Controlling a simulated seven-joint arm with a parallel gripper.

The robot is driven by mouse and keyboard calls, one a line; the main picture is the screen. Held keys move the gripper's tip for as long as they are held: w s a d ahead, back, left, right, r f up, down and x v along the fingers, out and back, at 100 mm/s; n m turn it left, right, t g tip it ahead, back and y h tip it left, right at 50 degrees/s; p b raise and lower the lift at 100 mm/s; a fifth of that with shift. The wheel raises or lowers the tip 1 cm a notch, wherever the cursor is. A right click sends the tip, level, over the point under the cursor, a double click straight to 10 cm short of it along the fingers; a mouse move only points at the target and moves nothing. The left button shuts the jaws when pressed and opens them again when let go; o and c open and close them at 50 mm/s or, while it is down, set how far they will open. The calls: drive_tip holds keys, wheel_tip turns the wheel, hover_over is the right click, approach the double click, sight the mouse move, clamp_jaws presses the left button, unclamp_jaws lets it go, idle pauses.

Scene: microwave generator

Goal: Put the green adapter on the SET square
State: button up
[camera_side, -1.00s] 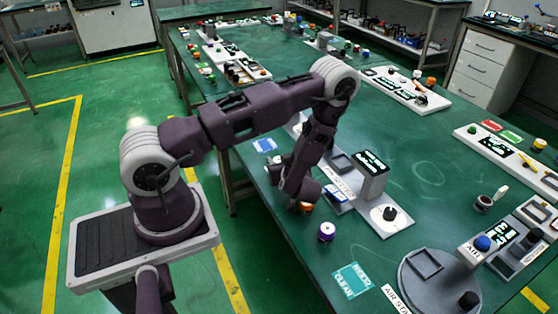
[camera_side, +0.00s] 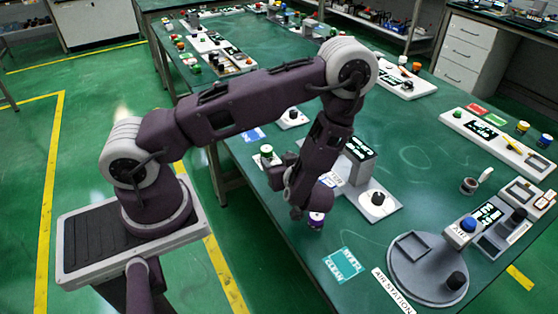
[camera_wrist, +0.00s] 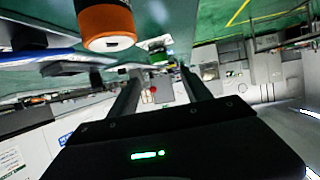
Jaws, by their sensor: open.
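A green-topped piece (camera_side: 267,151), which looks like the green adapter, stands near the bench's left edge in the side view. A blue square with white marks (camera_side: 253,134) lies just behind it; its word is too small to read, so I cannot tell if it is the SET square. My gripper (camera_side: 279,171) hangs low, just in front of and right of the green-topped piece, seemingly apart from it. In the wrist view my gripper's two fingers (camera_wrist: 160,88) are spread with nothing between them.
An orange-capped cylinder (camera_wrist: 105,22) is close in the wrist view. A purple-banded white cylinder (camera_side: 316,220) stands just below my wrist. The display box (camera_side: 360,148) and a black knob (camera_side: 377,198) are to the right. A teal CLEAN square (camera_side: 344,265) lies nearer the front.

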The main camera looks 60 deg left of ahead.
drive_tip(key=shift+w+d+r, duration=0.1)
drive_tip(key=shift+d+r, duration=0.1)
drive_tip(key=shift+d, duration=0.25)
drive_tip(key=w+d+r+m+t+h, duration=0.4)
drive_tip(key=w+d+r+h, duration=0.7)
drive_tip(key=d, duration=0.4)
drive_tip(key=s+d+r+m+t+h, duration=0.1)
drive_tip(key=s+d+r+m+h, duration=0.25)
drive_tip(key=r, duration=0.45)
drive_tip(key=s+d+r+m, duration=0.2)
drive_tip(key=s+r, duration=0.3)
drive_tip(key=s+a+r+m, duration=0.1)
drive_tip(key=s+a+m, duration=0.2)
drive_tip(key=s, duration=0.6)
drive_tip(key=s+a+r+m+g+y, duration=0.1)
drive_tip(key=s+a+m, duration=0.2)
drive_tip(key=s, duration=0.7)
drive_tip(key=shift+a+r+m+g, duration=0.15)
drive_tip(key=shift+r+m+g, duration=0.15)
drive_tip(key=shift+r+m, duration=0.05)
